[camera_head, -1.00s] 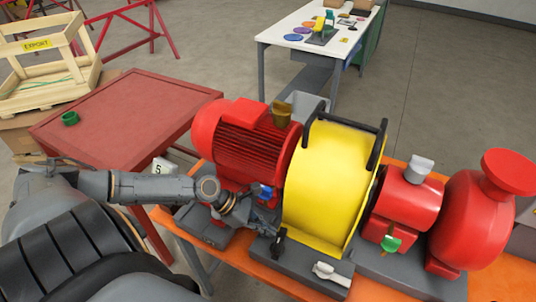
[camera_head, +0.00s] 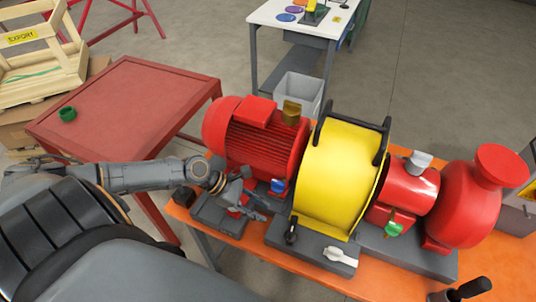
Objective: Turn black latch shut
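The black latch (camera_head: 291,231) stands on the grey base at the front left foot of the yellow guard (camera_head: 338,185). It looks roughly upright; its exact angle is too small to tell. My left gripper (camera_head: 261,207) is to the left of the latch, apart from it, in front of the red motor. Its fingers look spread, with nothing between them.
A white latch (camera_head: 340,256) sits right of the black one. A blue part (camera_head: 277,186) is close behind my gripper. The red motor (camera_head: 262,140) and pump (camera_head: 470,205) flank the guard.

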